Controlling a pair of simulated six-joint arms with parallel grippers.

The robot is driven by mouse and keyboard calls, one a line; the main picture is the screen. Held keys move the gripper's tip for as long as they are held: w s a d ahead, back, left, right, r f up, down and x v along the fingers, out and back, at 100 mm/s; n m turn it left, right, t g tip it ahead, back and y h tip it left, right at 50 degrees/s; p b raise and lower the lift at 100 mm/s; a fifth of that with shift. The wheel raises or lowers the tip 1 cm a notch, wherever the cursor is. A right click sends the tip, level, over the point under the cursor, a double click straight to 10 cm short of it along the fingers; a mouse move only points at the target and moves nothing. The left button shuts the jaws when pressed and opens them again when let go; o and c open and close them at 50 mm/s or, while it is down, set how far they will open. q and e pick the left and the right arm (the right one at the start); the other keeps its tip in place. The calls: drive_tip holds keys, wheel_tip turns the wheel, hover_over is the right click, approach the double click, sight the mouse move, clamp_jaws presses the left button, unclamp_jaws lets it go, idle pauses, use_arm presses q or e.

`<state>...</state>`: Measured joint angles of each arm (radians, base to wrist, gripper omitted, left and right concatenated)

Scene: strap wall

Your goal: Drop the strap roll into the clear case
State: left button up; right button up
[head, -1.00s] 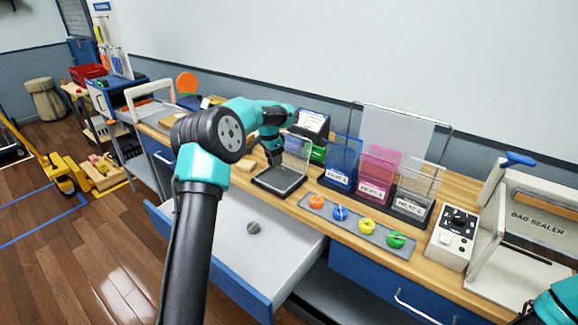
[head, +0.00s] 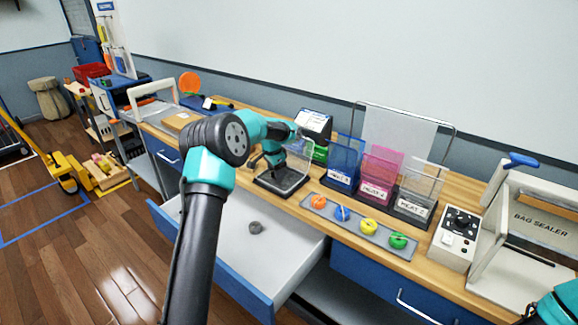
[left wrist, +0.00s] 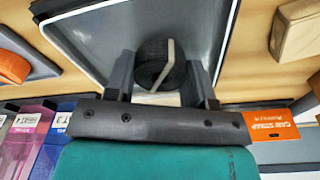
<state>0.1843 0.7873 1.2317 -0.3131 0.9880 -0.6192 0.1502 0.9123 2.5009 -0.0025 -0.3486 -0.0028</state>
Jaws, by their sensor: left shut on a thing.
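My left gripper (left wrist: 162,88) is shut on a black strap roll (left wrist: 152,68) with a cream band, held between its two fingers. In the head view this gripper (head: 264,166) is low over a shallow dark tray (head: 284,182) with an upright clear panel; the roll is hard to make out there. The tray's pale rim also shows behind the roll in the left wrist view (left wrist: 62,45). Another clear upright case (head: 418,187) with a white label stands right of a blue case (head: 342,160) and a pink case (head: 379,172).
A grey mat (head: 372,240) carries several coloured rolls in front of the cases. A bag sealer (head: 530,235) stands at right. An open drawer (head: 235,245) holds a small grey object. A cardboard box (head: 180,121) lies left on the bench.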

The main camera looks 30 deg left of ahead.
use_arm(q)
drive_tip(key=o, duration=1)
drive_tip(key=shift+r, duration=0.15)
drive_tip(key=r, duration=0.5)
drive_tip(key=s+r, duration=0.1)
drive_tip(key=r, duration=0.5)
drive_tip(key=a+r, duration=0.1)
drive_tip(key=r, duration=0.5)
drive_tip(key=shift+s, duration=0.4)
drive_tip(key=shift+f, duration=0.1)
drive_tip(key=f, duration=0.5)
drive_tip(key=w+f, duration=0.1)
drive_tip(key=f, duration=0.8)
drive_tip(key=shift+w+d+f, duration=0.25)
drive_tip(key=shift+d+f, duration=0.15)
drive_tip(key=shift+r, duration=0.1)
